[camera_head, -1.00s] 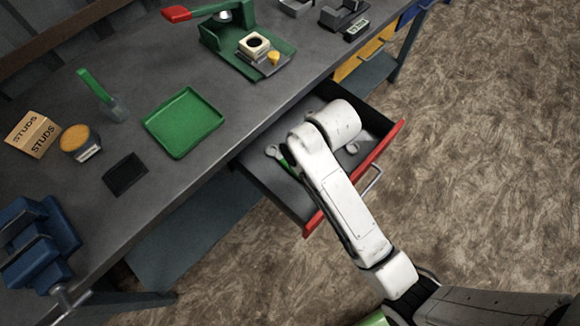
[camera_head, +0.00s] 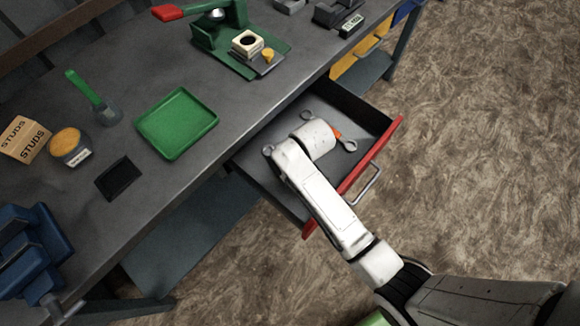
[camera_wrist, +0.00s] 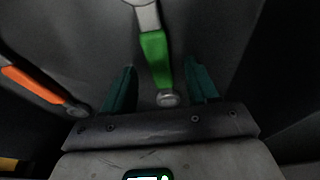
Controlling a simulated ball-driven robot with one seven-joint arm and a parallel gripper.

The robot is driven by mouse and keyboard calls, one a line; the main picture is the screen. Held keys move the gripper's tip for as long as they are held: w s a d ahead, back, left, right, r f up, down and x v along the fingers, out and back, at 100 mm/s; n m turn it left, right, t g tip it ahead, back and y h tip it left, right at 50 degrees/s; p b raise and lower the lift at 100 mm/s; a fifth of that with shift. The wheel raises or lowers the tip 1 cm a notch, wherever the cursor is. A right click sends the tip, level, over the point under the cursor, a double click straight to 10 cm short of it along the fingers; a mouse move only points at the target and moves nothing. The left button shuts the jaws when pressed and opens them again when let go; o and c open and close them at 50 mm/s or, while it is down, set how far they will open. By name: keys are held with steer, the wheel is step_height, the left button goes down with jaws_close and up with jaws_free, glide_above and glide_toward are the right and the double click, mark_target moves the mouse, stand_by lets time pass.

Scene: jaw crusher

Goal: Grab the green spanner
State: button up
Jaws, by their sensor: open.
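The green spanner (camera_wrist: 156,58) lies in the open drawer, with a green handle and metal ends. In the wrist view it runs up and down the picture. My gripper (camera_wrist: 160,82) is open, with one dark green finger on each side of the spanner's lower part. The fingers do not appear to touch it; how far above it they are is hard to tell. In the head view my white arm covers the gripper and most of the spanner; only a metal spanner end (camera_head: 268,150) shows left of the arm, and I cannot tell whose it is.
An orange-handled spanner (camera_wrist: 35,82) lies left of the green one; its orange part (camera_head: 337,133) shows in the head view. The drawer (camera_head: 352,178) has a red front edge and raised walls. The workbench above holds a green tray (camera_head: 177,123) and a green press (camera_head: 235,45).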

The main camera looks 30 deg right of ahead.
steer(key=shift+w+f, duration=0.15)
steer(key=shift+f, duration=0.5)
steer(key=shift+f, duration=0.1)
jaws_close()
stand_by(0.4)
